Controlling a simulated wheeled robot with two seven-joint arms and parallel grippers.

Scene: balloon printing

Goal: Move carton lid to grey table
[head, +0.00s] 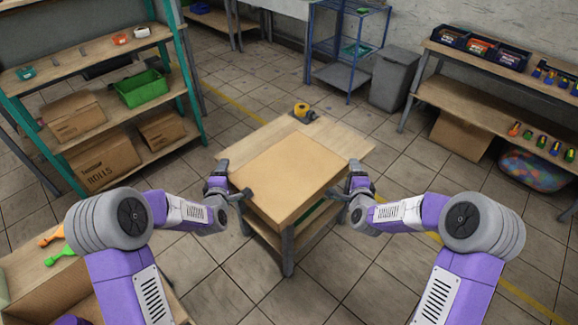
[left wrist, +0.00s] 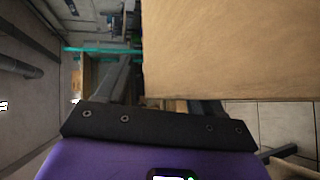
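The carton lid (head: 285,172) is a flat tan box shape over the small wooden-topped table (head: 337,141) with grey legs, in the middle of the head view. Its near part covers the table's front edge. I cannot tell whether it lies fully on the tabletop. My left gripper (head: 243,197) is at the lid's left side, with its fingers apart. In the left wrist view the lid (left wrist: 235,50) fills the upper right and hides part of one finger. My right gripper (head: 338,203) is at the lid's right side, with its fingers seemingly apart.
A yellow tape dispenser (head: 302,110) stands at the table's back. A shelf with a green crate (head: 141,88) and cartons (head: 102,163) is at left. A grey bin (head: 395,78) and a shelf (head: 470,102) are at right. An open carton (head: 75,290) is at lower left.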

